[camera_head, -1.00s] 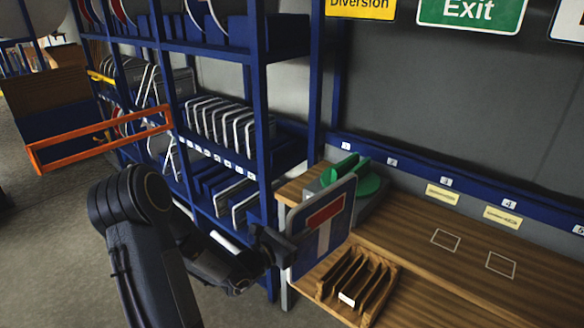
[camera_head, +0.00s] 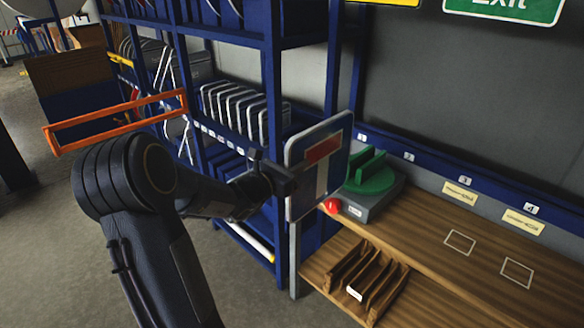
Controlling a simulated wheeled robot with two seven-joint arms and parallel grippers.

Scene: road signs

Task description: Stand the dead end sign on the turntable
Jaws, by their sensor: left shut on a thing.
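The dead end sign (camera_head: 302,192) is a blue plate with a white T and a red bar, with a pale rim. My left gripper (camera_head: 282,178) is shut on the sign's left edge and holds it upright in the air. The turntable (camera_head: 368,182) is a green disc with upright green jaws on a grey base, at the back left of the wooden bench. The sign is in front and to the left of it and hides part of it. My right gripper is not in view.
A red button (camera_head: 333,205) is on the turntable's base. Blue shelves (camera_head: 272,110) with several signs stand behind my left arm. The bench's right part is clear.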

